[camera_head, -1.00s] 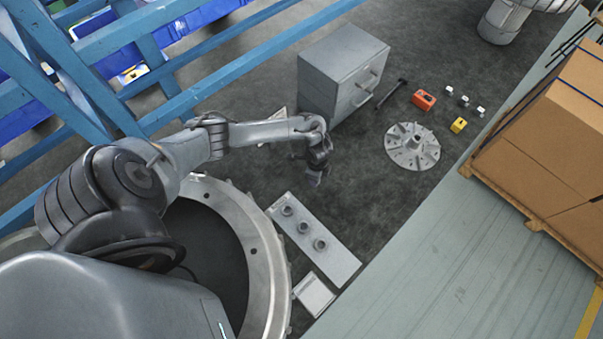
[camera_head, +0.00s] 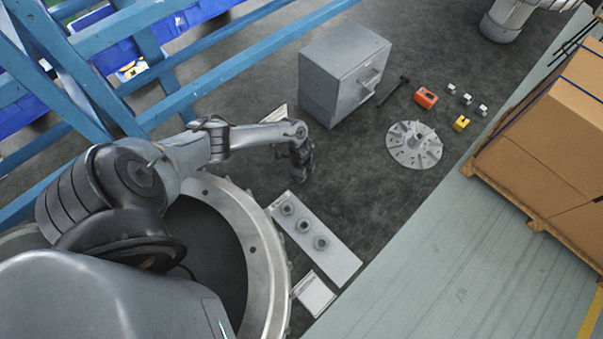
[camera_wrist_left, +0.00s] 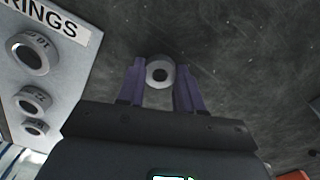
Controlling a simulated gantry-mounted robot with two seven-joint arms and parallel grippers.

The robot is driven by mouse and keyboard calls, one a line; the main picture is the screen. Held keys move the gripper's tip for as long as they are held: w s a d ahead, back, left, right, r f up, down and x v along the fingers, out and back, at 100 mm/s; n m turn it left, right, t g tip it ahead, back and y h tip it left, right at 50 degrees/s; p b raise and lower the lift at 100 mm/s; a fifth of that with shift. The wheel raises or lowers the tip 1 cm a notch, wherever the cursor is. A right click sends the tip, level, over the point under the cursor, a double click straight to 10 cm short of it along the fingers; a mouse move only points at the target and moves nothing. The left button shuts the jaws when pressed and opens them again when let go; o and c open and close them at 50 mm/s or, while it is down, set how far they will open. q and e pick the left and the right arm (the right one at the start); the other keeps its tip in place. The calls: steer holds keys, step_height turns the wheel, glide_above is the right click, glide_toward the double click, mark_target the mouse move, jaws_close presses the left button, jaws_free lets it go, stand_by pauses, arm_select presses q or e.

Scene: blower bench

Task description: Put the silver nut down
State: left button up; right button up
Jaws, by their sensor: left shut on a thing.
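The silver nut (camera_wrist_left: 159,72) shows in the left wrist view as a pale round piece with a dark hole. My left gripper (camera_wrist_left: 160,88) has its two purple fingers on either side of it and is shut on it. In the head view my left gripper (camera_head: 301,176) points down over the dark bench top, just above the far end of the grey plate with rings (camera_head: 343,266). The nut cannot be made out there. Whether it touches the surface below cannot be told. My right gripper is not in view.
The plate carries several rings (camera_wrist_left: 34,54). A grey drawer cabinet (camera_head: 340,70) stands behind my gripper. A slotted round disc (camera_head: 414,146), an orange block (camera_head: 425,97) and a yellow block (camera_head: 461,123) lie to the right. Dark surface between gripper and disc is clear.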

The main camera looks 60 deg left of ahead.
arm_select(q)
steer(key=shift+f+b, duration=0.3)
steer(key=o, duration=1.1)
steer(key=shift+r+p, duration=0.4)
steer(key=shift+r, duration=0.45)
step_height(320, 180, up, 11)
steer(key=p, duration=0.2)
